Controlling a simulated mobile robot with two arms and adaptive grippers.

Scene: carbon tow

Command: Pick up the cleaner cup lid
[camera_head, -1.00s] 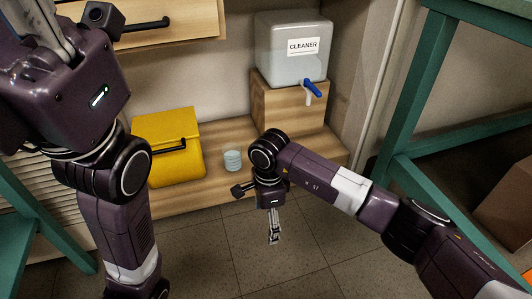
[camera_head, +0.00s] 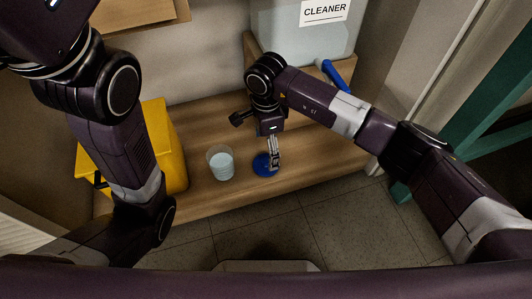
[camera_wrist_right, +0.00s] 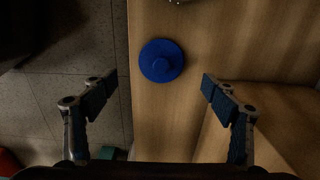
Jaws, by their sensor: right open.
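The cleaner cup lid is a round blue disc with a small knob (camera_head: 262,165), lying on the wooden shelf near its front edge. It also shows in the right wrist view (camera_wrist_right: 161,60), ahead of and between the fingers. My right gripper (camera_head: 274,163) is over the lid in the head view and hides part of it. In the right wrist view the right gripper (camera_wrist_right: 157,92) is open and empty, its two fingers wide apart and not touching the lid. My left arm comes in from the left in the head view, but its gripper is out of frame.
A clear cup (camera_head: 220,163) stands just left of the lid. A yellow box (camera_head: 163,150) is further left, partly behind my left arm. The cleaner container (camera_head: 300,35) with its blue tap (camera_head: 333,75) stands behind. The shelf (camera_head: 320,150) is bare right of the lid.

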